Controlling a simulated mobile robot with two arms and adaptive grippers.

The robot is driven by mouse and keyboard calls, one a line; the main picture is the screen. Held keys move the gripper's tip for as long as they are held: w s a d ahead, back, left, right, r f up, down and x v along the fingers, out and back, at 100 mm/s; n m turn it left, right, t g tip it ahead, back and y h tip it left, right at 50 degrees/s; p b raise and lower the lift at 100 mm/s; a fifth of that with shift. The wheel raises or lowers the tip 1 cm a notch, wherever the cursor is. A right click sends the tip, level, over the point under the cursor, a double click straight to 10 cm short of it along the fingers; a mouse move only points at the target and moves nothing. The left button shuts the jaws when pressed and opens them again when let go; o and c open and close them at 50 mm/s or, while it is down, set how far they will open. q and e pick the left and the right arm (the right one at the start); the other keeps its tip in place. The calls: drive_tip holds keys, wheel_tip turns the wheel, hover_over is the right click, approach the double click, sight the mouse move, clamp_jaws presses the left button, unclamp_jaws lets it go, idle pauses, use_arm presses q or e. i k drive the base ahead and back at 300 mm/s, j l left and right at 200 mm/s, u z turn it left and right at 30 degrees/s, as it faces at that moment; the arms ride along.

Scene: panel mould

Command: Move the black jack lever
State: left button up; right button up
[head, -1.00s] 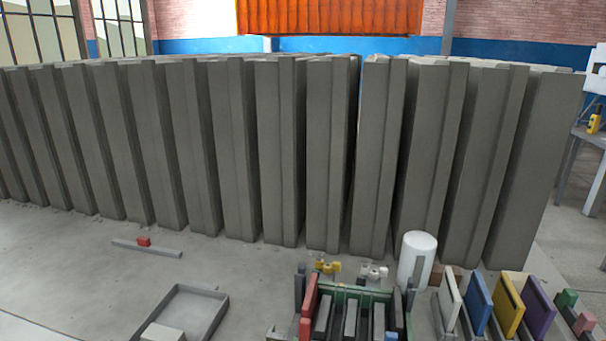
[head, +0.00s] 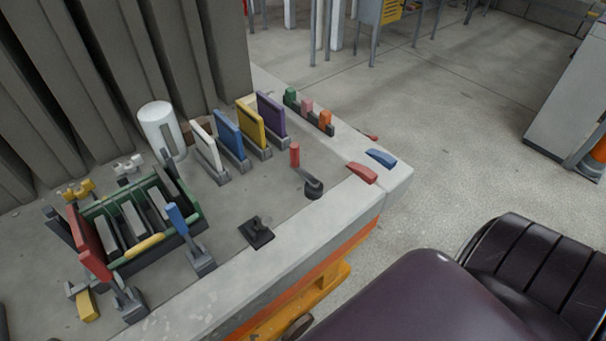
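A small black fitting (head: 257,232) with a flat base and a short raised part sits near the table's front edge in the head view. It may be the black jack lever, but it is too small to be sure. Behind it to the right, a red upright handle (head: 295,155) joins a grey arm running to a round black base (head: 313,188). Neither of my grippers is in view, and nothing is seen touching these parts.
A green-framed mould (head: 190,232) with grey slabs stands at left, beside a blue-handled lever (head: 177,218). White, blue, yellow (head: 252,127) and purple panels stand behind. Red (head: 362,173) and blue (head: 381,158) wedges lie at the right corner. Large dark rounded shapes (head: 400,300) fill the lower right.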

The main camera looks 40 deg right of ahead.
sight(265, 221)
drive_tip(key=j+z, duration=0.15)
drive_tip(key=z, duration=0.7)
drive_tip(key=k+l+u, duration=0.1)
drive_tip(key=l+u, duration=0.2)
drive_tip(key=k+l+u, duration=0.2)
drive_tip(key=l+u, duration=0.15)
drive_tip(key=l, duration=0.15)
drive_tip(key=k+l+u, duration=0.3)
drive_tip(key=i+l, duration=0.05)
drive_tip(key=i, duration=0.05)
